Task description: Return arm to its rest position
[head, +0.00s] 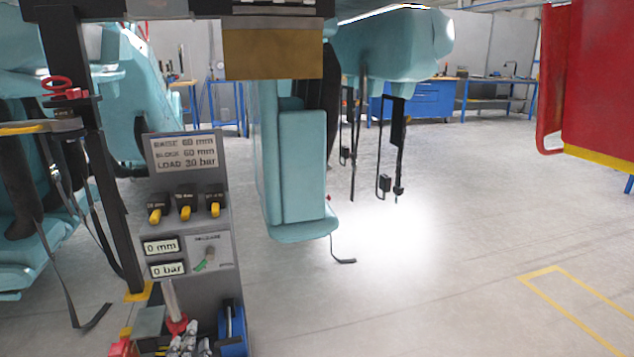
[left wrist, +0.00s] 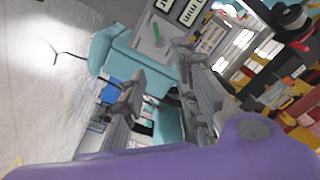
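My left gripper (head: 188,342) shows only in part at the bottom edge of the head view, in front of the foot of a grey control panel (head: 222,305). In the left wrist view its two grey fingers (left wrist: 155,68) stand apart with nothing between them, so it is open. The panel carries a label plate (head: 184,152), a row of three yellow-handled levers (head: 186,205), displays reading 0 mm (head: 161,246) and 0 bar (head: 167,269), and a small knob plate (head: 209,254) with a green mark. My right gripper is not in view.
A dark post (head: 80,150) stands left of the panel. Teal coaster seats (head: 300,170) with hanging straps are behind it. A red and blue item cluster sits low near the gripper, including a blue part (head: 232,330). The floor (head: 430,290) to the right is clear.

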